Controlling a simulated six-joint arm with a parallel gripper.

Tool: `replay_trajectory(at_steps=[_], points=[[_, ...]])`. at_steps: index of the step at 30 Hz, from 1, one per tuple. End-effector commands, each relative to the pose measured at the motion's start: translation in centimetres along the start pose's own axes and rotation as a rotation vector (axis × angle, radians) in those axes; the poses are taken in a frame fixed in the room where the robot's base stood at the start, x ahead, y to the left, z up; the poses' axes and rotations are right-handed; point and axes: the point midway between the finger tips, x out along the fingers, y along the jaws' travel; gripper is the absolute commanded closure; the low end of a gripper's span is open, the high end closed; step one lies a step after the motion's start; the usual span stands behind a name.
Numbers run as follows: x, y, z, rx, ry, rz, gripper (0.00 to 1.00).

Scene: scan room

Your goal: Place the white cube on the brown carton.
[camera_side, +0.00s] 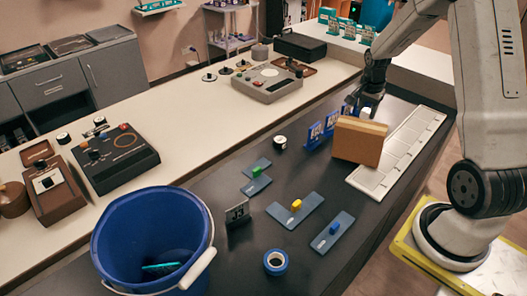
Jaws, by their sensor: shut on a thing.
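The brown carton (357,143) stands on the dark table at the right, beside a long white slotted tray (408,150). My gripper (366,107) points down just behind and above the carton's top edge. It is shut on a small pale thing (366,112), which looks like the white cube. The fingers hide much of it, and I cannot tell whether it touches the carton.
Blue upright cards (315,135) stand left of the carton. Several flat plates with coloured knobs (295,206), a blue tape roll (276,262) and a blue bucket (205,225) are nearer. Dark table shows bare between these plates and the carton.

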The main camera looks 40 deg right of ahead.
Motion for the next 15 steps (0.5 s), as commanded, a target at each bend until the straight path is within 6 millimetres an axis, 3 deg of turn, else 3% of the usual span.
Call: replay_trajectory(at_steps=[6, 15], points=[[2.3, 0.1, 0.3, -0.001, -0.002, 0.003, 1.00], [2.5, 0.1, 0.4, 0.000, -0.001, 0.001, 1.00]])
